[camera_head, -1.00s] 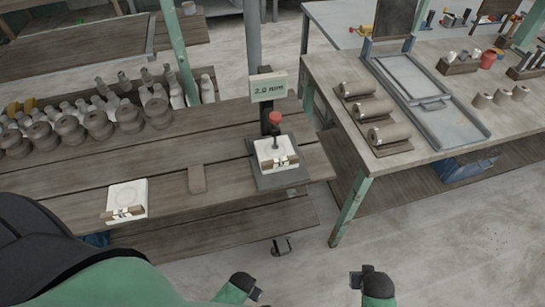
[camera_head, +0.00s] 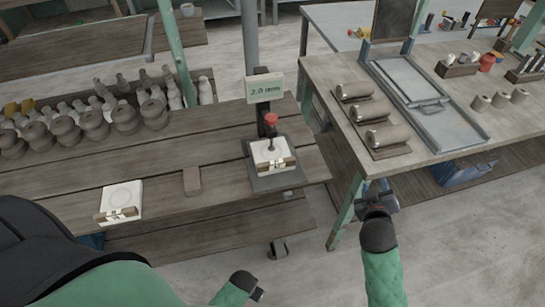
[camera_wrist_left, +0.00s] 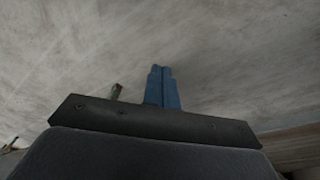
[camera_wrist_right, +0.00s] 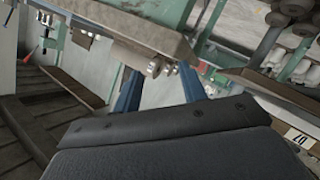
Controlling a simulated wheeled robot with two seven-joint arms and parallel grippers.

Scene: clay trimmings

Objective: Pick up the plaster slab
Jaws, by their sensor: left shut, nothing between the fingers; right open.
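Two white slabs with brown-and-white tags rest at the wooden bench. One slab (camera_head: 122,196) lies flat near the front left edge, with a faint ring on its top. The other slab (camera_head: 268,152) sits on a grey plate under a red-knobbed gauge (camera_head: 270,121). I cannot tell which is the plaster slab. My right gripper (camera_head: 377,188) is open and empty, right of both slabs, by the right table's front leg. Its blue fingers stand apart in the right wrist view (camera_wrist_right: 158,82). My left gripper (camera_head: 257,294) is low in front of the bench. Its fingers are together and empty in the left wrist view (camera_wrist_left: 162,72).
A brown block (camera_head: 192,181) lies between the slabs. A "2.0 mm" sign (camera_head: 265,88) stands behind the gauge. Several clay pots (camera_head: 65,131) crowd the bench's back left. The right table (camera_head: 440,155) holds clay rolls (camera_head: 388,135) and a grey metal tray (camera_head: 458,131). Floor is clear in front.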

